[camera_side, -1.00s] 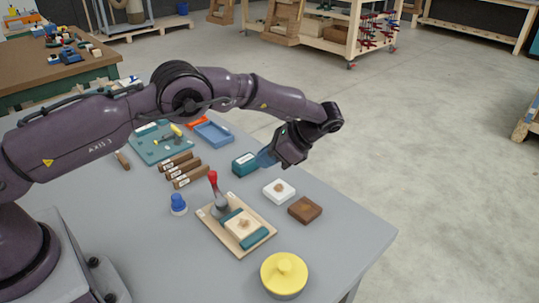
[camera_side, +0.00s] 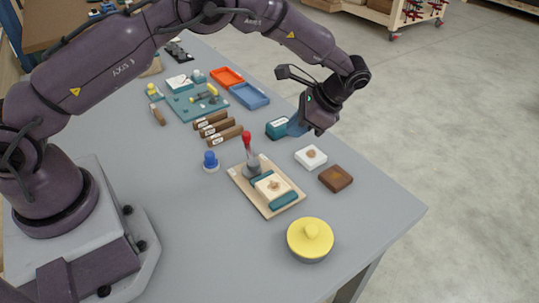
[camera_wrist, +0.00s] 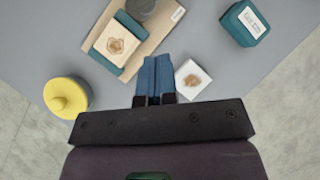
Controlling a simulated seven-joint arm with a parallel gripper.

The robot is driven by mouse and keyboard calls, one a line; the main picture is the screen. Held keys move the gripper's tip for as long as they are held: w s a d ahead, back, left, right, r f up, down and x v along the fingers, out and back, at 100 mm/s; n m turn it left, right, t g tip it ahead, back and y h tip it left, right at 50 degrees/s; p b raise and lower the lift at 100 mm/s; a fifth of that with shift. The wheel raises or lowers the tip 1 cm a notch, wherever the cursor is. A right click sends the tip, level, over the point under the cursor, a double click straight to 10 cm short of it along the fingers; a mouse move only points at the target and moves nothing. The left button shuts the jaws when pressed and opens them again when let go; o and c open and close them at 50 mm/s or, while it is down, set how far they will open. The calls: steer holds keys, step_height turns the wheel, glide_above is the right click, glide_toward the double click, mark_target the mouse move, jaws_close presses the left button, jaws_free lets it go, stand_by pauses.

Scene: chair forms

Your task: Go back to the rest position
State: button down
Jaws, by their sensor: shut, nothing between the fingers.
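My gripper (camera_side: 298,127) shows in the side view with its blue fingers pointing down, close to the teal box in the picture. How high it is above the table (camera_side: 390,215) I cannot tell exactly. In the wrist view my gripper (camera_wrist: 157,75) has its two blue fingers together with nothing between them. They appear between the wooden board (camera_wrist: 158,38) and a white block (camera_wrist: 193,80). The white block also shows in the side view (camera_side: 311,157), below and right of the fingers.
Near my gripper are the teal box (camera_side: 277,129), a brown block (camera_side: 335,179), a board with a red-handled stamp (camera_side: 247,147), and a yellow-lidded pot (camera_side: 310,238). Brown bars (camera_side: 214,127) and trays (camera_side: 228,77) lie farther back. The right front table edge is bare.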

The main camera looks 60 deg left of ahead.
steer(key=s+a+r+n+t+h, duration=0.1)
steer(key=s+r+n+t, duration=0.3)
steer(key=s+r, duration=0.7)
steer(key=s+a+r+n+t+h, duration=0.2)
steer(key=s+r+t, duration=0.4)
steer(key=s+r, duration=0.6)
steer(key=shift+s+n+h, duration=0.9)
steer(key=shift+s+h, duration=0.2)
steer(key=shift+s, duration=0.5)
